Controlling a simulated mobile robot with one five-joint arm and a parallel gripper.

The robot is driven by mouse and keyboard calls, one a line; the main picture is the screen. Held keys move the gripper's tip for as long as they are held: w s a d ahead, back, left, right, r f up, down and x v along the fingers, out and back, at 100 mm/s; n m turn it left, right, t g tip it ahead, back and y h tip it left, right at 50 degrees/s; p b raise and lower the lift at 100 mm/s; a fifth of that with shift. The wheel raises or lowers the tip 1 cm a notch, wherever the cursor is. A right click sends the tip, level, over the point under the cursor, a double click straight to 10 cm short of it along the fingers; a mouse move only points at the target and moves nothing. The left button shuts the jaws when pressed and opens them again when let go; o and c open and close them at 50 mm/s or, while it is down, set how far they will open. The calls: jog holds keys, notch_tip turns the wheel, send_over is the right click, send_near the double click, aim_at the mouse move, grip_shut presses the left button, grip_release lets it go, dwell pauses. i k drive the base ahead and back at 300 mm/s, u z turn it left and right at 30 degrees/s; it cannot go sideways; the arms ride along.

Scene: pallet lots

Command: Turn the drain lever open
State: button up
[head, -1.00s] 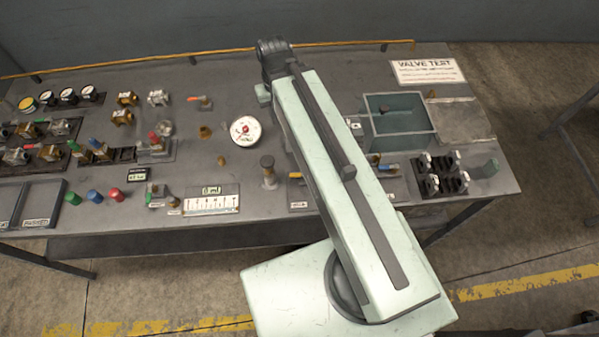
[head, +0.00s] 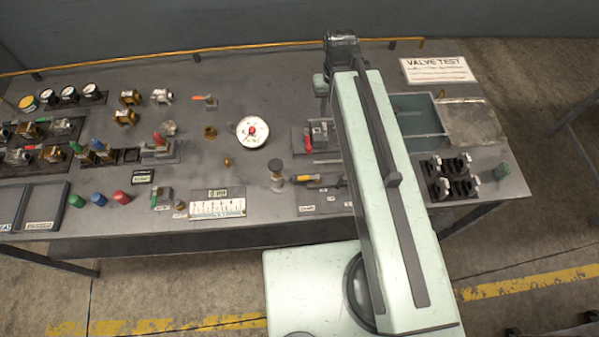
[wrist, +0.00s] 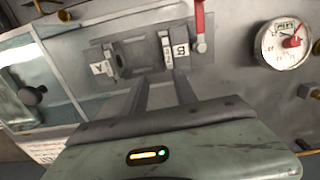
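A yellow-handled lever (head: 305,178) lies along the bench front, left of my arm, beside a grey upright post (head: 276,172). Small label plates lie in front of it, too small to read, so I cannot confirm it is the drain lever. A red lever (head: 308,143) sits on a grey fixture (head: 322,133) behind it. In the wrist view that red lever (wrist: 200,22) stands beside the block marked B, with a block marked A to the left. My gripper (wrist: 163,85) points at this fixture, fingers apart, nothing between them. In the head view my arm hides the gripper.
A round gauge (head: 252,131) stands left of the fixture. A blue-grey open tank (head: 420,125) is right of my arm, with black clamps (head: 448,178) in front. Several valves and coloured buttons fill the left side. A white scale plate (head: 217,207) lies at the front edge.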

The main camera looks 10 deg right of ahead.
aim_at(317, 177)
jog(key=k, duration=1.95)
jog(key=u, duration=1.65)
jog(key=i, duration=1.5)
